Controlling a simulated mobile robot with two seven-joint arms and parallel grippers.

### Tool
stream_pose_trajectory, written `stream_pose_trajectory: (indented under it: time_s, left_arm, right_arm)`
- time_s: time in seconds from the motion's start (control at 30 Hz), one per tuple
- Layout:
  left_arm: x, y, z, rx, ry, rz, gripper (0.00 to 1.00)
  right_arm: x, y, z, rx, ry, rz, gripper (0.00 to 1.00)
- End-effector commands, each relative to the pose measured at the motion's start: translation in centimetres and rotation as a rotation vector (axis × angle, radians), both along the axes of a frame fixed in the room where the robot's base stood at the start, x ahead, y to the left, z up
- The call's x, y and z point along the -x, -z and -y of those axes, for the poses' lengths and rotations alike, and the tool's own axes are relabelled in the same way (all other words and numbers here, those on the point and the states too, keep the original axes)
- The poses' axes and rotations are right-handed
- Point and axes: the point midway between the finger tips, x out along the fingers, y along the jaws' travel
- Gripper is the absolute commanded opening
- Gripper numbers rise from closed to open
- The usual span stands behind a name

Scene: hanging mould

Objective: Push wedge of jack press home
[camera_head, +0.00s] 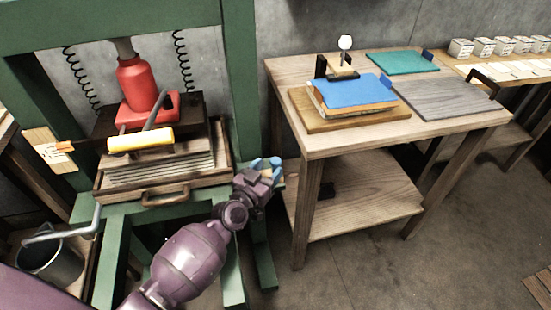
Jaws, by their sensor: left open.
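The jack press is a green frame (241,75) with a red bottle jack (138,85) standing over a layered pressed stack (160,170). The jack's grey lever carries a yellow grip (140,140) in front of the stack. A pale wooden piece with an orange mark (48,150) sits at the press's left side; I cannot tell if it is the wedge. My left gripper (266,164) is open and empty, with blue fingertips, just right of the stack near the right green post. My right gripper is not in view.
A wooden drawer-like tray with a handle (166,197) lies under the stack. A wooden table (320,143) to the right holds a blue-topped stack (355,91), a grey board (445,97) and a teal sheet (402,62). A metal bucket (50,258) stands lower left. Floor at lower right is mostly clear.

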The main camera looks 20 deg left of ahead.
Motion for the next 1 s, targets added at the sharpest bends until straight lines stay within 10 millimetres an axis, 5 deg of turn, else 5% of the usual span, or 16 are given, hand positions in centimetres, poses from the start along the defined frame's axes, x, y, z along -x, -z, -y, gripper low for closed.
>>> stream_pose_trajectory:
  time_s: [0.33,0.73,1.0]
  left_arm:
    - [-3.9,0.2,0.8,0.001,0.000,-0.002,0.56]
    - [-4.4,0.0,0.9,0.001,0.000,-0.001,0.56]
    - [-4.4,0.0,0.9,0.001,0.000,-0.001,0.14]
  right_arm:
    - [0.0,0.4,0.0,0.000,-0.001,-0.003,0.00]
    - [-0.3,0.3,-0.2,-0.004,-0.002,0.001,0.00]
    - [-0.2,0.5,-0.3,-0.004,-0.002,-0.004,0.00]
